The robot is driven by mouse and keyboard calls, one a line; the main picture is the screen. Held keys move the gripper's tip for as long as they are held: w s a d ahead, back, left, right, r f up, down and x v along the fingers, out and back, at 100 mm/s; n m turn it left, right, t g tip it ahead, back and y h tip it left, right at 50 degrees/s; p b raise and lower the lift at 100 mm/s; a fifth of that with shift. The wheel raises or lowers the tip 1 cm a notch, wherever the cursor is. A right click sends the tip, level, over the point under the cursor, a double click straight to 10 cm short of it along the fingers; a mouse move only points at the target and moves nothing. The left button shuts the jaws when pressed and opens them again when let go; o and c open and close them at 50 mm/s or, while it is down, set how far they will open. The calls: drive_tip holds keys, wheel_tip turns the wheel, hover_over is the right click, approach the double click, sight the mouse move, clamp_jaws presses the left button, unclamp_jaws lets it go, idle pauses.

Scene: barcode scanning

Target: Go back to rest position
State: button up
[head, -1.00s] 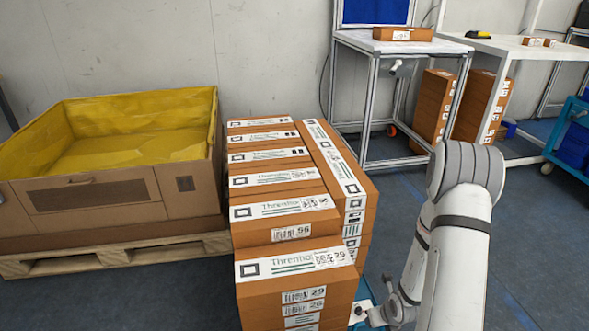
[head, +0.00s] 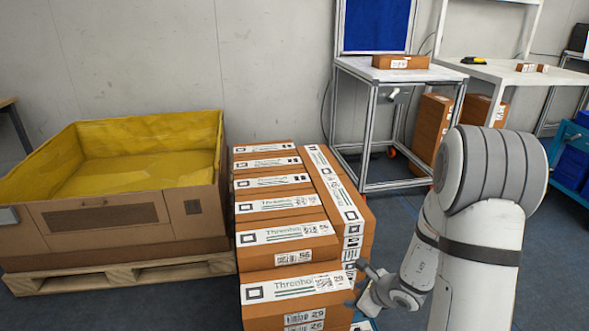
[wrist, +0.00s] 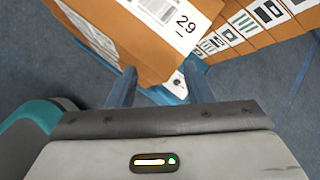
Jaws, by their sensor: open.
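My gripper (head: 366,285) is beside the right side of the front box stack in the head view, low and close to my arm. In the wrist view my gripper (wrist: 160,90) has its two dark blue fingers apart, with nothing held between them. A brown box (wrist: 135,40) with a white label marked 29 lies just beyond the fingertips there; whether they touch it I cannot tell. My white arm with grey joints fills the right foreground of the head view.
Brown labelled boxes (head: 275,200) stand stacked in the middle. Left is a large carton (head: 120,215) with yellow lining on a wooden pallet (head: 130,275). A metal-framed table (head: 400,75) with a box (head: 400,62) stands behind. Blue floor (head: 405,210) is open between stacks and table.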

drive_tip(key=s+a+r+n+g+y+p, duration=0.1)
drive_tip(key=s+a+r+n+p, duration=0.25)
drive_tip(key=r, duration=0.45)
drive_tip(key=s+a+r+n+g+y+p, duration=0.1)
drive_tip(key=s+a+r+n+p, duration=0.1)
drive_tip(key=r+n, duration=0.45)
drive_tip(key=s+a+r+n+p, duration=0.2)
drive_tip(key=a+r+n+p, duration=0.1)
drive_tip(key=r, duration=0.7)
drive_tip(key=s+d+r+n+g+h+p, duration=0.1)
drive_tip(key=s+d+r+n+h+p, duration=0.2)
drive_tip(key=s+r+n+p, duration=0.2)
drive_tip(key=s+d+r+n+h+p, duration=0.3)
drive_tip(key=s+d+r+n+p, duration=0.1)
drive_tip(key=r, duration=0.8)
drive_tip(key=shift+s+r+n+g+p, duration=0.35)
drive_tip(key=shift+s+n+p, duration=0.4)
drive_tip(key=shift+s+n, duration=0.8)
drive_tip(key=shift+s+f+m, duration=0.1)
drive_tip(key=shift+s+m, duration=0.15)
